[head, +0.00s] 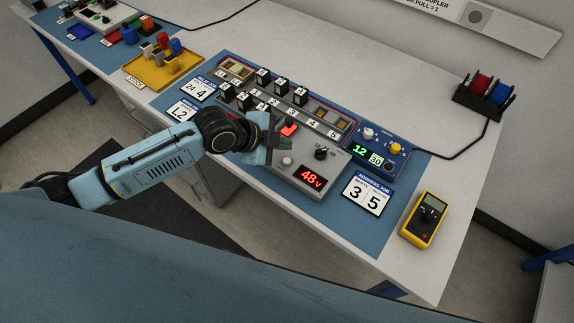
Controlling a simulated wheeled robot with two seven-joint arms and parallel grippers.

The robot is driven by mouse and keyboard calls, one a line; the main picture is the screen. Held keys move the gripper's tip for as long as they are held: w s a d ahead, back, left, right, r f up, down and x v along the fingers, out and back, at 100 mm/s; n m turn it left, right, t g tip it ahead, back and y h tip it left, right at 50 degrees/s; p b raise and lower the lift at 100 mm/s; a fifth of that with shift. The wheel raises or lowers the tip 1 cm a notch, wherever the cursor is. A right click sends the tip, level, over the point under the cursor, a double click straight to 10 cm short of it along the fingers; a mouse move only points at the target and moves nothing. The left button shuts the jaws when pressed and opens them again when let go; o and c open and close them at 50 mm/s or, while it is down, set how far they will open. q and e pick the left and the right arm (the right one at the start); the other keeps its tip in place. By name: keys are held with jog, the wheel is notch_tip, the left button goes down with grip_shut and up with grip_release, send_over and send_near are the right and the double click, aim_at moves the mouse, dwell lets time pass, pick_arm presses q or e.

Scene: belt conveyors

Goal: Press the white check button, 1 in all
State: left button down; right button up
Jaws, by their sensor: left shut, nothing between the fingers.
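A grey control panel (262,172) stands on the blue mat, with a red 48v display (311,178) at its front. A small round whitish button (287,161) sits on its top face, left of the display; I take it for the white check button. My left gripper (272,138) is shut and empty over the panel, just behind and left of this button and apart from it in the picture. Its height above the panel is hard to tell. A red button or lever (289,128) is close to the fingertips. My right gripper is out of view.
Black numbered relays (263,77) stand in rows behind the gripper. A black knob (321,153) is right of the button. The table's right front is clear.

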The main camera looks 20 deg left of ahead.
aim_at(287, 161)
pick_arm(q)
notch_tip(287, 161, down, 3)
jog(key=shift+f+b, duration=0.15)
jog(key=shift+b, duration=0.7)
jog(key=shift+f, duration=0.15)
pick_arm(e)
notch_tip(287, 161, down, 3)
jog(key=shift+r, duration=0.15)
pick_arm(q)
jog(key=shift+f, duration=0.15)
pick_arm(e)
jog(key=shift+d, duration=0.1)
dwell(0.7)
pick_arm(q)
jog(key=shift+f, duration=0.3)
jog(key=shift+f+b, duration=0.4)
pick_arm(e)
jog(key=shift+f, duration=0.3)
pick_arm(q)
jog(key=shift+r, duration=0.15)
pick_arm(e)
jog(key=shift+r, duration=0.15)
pick_arm(q)
jog(key=shift+r+p, duration=0.7)
jog(key=shift+p, duration=0.2)
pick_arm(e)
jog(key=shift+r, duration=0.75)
